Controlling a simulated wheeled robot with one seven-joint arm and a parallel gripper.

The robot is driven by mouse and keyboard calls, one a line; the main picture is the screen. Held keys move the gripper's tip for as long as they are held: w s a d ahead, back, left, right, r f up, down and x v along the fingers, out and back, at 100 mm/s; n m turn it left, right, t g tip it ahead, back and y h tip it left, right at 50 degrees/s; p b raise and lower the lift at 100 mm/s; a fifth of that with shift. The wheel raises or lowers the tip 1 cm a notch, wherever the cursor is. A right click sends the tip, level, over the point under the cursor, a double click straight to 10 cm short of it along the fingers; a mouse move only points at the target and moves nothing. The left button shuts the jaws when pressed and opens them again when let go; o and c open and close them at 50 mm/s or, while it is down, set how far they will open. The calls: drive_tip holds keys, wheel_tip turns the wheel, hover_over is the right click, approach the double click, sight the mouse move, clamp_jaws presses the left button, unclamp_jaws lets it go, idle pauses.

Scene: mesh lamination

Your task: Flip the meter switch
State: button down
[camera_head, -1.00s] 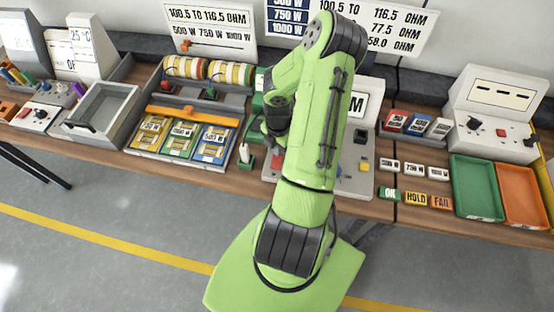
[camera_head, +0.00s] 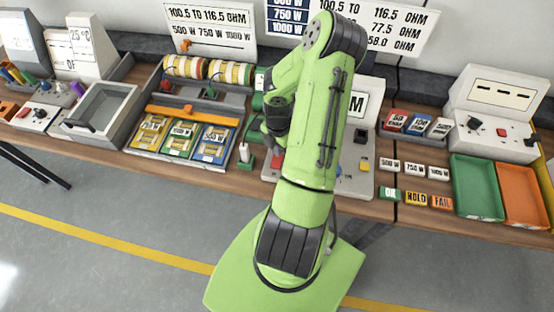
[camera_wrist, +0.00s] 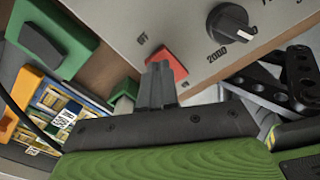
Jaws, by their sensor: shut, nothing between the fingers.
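The meter (camera_head: 345,185) is a grey unit with a display and knobs on the bench, partly hidden behind my arm. Its sloped panel (camera_wrist: 190,25) fills the top of the wrist view. A red rocker switch (camera_wrist: 167,66) sits near the panel's edge, and a black dial (camera_wrist: 229,24) marked 2000 is to its right. My gripper (camera_wrist: 158,72) is shut and empty, its fingertips at the red switch and covering part of it. I cannot tell whether they touch it. In the head view the fingertips are hidden by my arm; a bit of red (camera_head: 277,161) shows beside it.
A tray of yellow, green and blue cards (camera_head: 180,138) stands left of the meter. Label blocks (camera_head: 415,200) and green and orange trays (camera_head: 478,185) are on the right.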

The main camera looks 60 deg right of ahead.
drive_tip(key=shift+f+b, duration=0.7)
drive_tip(key=shift+f, duration=0.15)
drive_tip(key=shift+r, duration=0.1)
drive_tip(key=shift+r+p, duration=2.5)
drive_tip(key=shift+r, duration=1.05)
drive_tip(key=shift+f, duration=0.1)
